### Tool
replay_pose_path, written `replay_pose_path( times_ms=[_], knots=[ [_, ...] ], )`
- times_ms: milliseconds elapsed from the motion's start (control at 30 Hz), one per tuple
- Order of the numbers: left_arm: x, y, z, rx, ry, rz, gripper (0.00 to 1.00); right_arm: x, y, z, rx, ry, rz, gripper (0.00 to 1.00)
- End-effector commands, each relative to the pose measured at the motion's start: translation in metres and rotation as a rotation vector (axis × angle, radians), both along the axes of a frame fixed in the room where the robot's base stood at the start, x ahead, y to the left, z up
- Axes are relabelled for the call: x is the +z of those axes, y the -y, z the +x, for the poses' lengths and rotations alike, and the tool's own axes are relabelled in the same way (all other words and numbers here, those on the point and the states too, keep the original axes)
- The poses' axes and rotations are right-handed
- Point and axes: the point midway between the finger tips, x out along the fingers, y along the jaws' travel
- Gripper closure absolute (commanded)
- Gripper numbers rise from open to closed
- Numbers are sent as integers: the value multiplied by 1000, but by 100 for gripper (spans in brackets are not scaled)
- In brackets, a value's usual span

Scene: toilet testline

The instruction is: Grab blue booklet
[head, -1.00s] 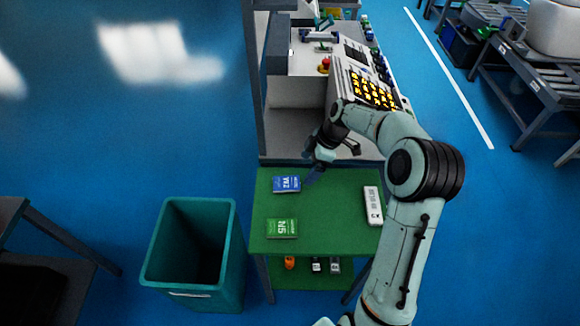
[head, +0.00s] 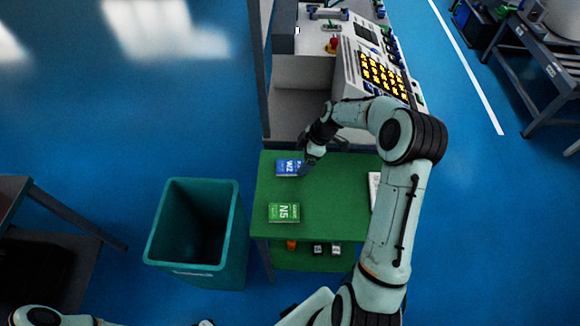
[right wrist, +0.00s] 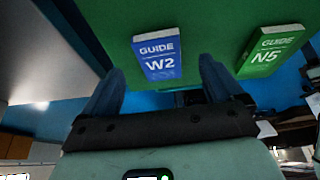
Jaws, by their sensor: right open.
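The blue booklet (head: 287,168), marked W2, lies flat on the green table (head: 325,205) near its far left corner. My right gripper (head: 304,166) is at the booklet's right edge in the head view. In the right wrist view the blue booklet (right wrist: 158,54) shows ahead of and between the two fingers of my right gripper (right wrist: 160,82), which are spread open with nothing between them. I cannot tell whether a finger touches the booklet. Part of my left arm shows at the bottom left of the head view, but its gripper is not visible.
A green booklet (head: 283,212), marked N5, lies nearer on the same table; it also shows in the right wrist view (right wrist: 270,50). A white item (head: 375,190) is partly hidden behind my right arm. A teal bin (head: 200,232) stands left of the table. A control panel (head: 375,70) stands behind.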

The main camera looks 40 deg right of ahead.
Motion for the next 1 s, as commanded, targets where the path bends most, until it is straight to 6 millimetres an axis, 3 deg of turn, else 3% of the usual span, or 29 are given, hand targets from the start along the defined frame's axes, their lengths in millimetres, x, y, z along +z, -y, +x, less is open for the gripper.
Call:
replay_pose_path(
  times_ms=[233, 533, 567, 733, 1000],
  knots=[
    [13, 0, 12, -1, 14, 0, 100, -32, -11, 10, 1, 1, 2, 6],
    [12, 0, 12, -1, 14, 0, 100, -39, -12, 10, 0, 0, -1, 6],
    [12, 0, 12, 0, 13, 0, 100, -39, -12, 10, 0, 0, -1, 13],
    [12, 0, 12, -1, 14, 0, 100, -38, -12, 10, 0, 1, -1, 67],
    [12, 0, 12, 0, 13, 0, 100, -38, -12, 10, 0, 1, -1, 67]
  ],
)
